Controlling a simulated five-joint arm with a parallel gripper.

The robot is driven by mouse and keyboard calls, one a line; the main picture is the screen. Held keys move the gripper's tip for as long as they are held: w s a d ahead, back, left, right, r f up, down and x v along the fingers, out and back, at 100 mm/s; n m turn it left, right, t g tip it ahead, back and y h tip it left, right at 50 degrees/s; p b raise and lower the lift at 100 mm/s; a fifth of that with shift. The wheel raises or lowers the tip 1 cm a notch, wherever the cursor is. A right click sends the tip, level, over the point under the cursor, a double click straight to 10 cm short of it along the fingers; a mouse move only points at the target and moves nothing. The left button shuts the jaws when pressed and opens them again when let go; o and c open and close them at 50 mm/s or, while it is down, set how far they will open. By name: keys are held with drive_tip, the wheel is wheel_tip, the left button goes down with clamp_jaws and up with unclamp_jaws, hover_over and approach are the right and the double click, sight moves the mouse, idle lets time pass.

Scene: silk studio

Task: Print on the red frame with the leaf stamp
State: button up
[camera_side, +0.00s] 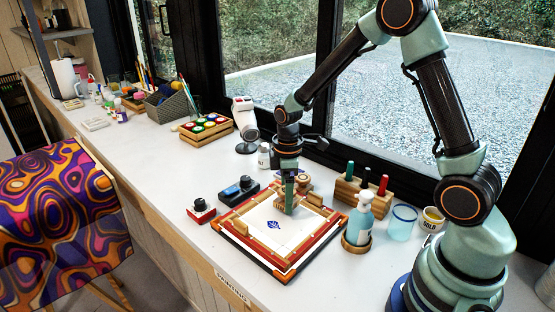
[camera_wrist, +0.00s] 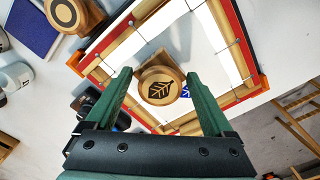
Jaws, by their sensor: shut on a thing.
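The red frame (camera_side: 320,245) with orange corners lies on the white bench, with white cloth (camera_side: 265,238) stretched inside wooden bars. A dark blue print (camera_side: 273,225) is on the cloth; part of it shows in the wrist view (camera_wrist: 186,91). My gripper (camera_side: 288,195) points down inside the frame, behind the print. Its green fingers are shut on the leaf stamp (camera_wrist: 160,88), a wooden block whose round top bears a dark leaf. The stamp is over the cloth; I cannot tell whether its underside touches. Its printing face is hidden.
A ring-marked wooden stamp (camera_wrist: 65,13) stands outside the frame. Red (camera_side: 201,212) and blue (camera_side: 238,190) pads sit left of it. A pump bottle (camera_side: 357,222), marker block (camera_side: 348,189) and blue cup (camera_side: 402,222) crowd the right. The bench toward the left is clearer.

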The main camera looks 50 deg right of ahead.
drive_tip(key=shift+f, duration=0.85)
idle(1.6)
drive_tip(key=shift+r, duration=3.6)
